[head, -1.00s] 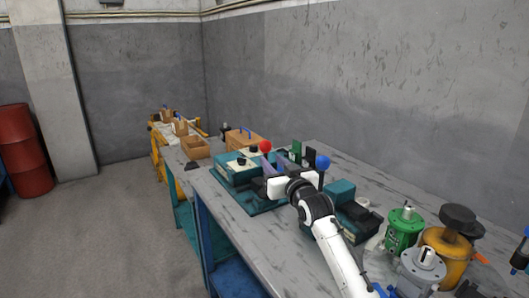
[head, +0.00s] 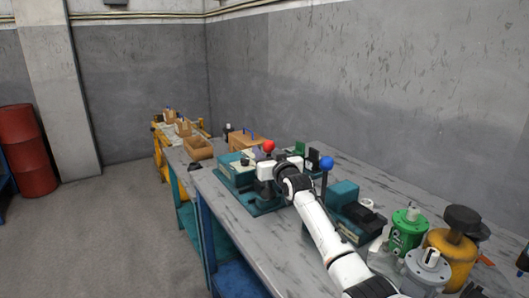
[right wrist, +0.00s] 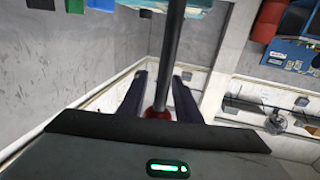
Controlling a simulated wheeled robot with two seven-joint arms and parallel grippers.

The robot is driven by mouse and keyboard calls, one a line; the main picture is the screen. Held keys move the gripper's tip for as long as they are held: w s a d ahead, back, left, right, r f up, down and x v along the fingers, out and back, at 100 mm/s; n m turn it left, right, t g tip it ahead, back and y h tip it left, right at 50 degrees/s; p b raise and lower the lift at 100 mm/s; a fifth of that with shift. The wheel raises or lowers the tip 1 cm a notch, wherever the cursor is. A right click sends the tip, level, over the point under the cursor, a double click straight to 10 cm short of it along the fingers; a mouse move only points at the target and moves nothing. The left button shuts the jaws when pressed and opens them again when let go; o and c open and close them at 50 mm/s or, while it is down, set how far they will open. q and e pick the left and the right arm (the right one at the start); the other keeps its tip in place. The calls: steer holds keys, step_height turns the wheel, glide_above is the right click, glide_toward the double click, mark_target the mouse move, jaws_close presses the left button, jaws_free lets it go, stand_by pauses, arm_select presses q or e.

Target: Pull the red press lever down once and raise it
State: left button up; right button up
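The red press lever shows its red ball knob (head: 268,146) in the head view, above the teal press (head: 237,178) on the bench. My right gripper (head: 260,157) is at the lever just below the knob, hiding most of its rod there. In the right wrist view the dark lever rod (right wrist: 172,40) runs between the two dark fingers of my right gripper (right wrist: 161,78). The fingers stand apart with a gap beside the rod. The red knob (right wrist: 157,113) is partly hidden behind the gripper body. My left gripper is in no view.
A blue-knobbed lever (head: 326,163) stands close to my right arm. A green motor part (head: 408,230), a grey one (head: 427,268) and a yellow one (head: 455,245) stand at the right of the bench. Wooden boxes (head: 199,148) sit farther back on the left.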

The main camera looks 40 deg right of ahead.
jaws_close()
steer(key=shift+a+r, duration=0.1)
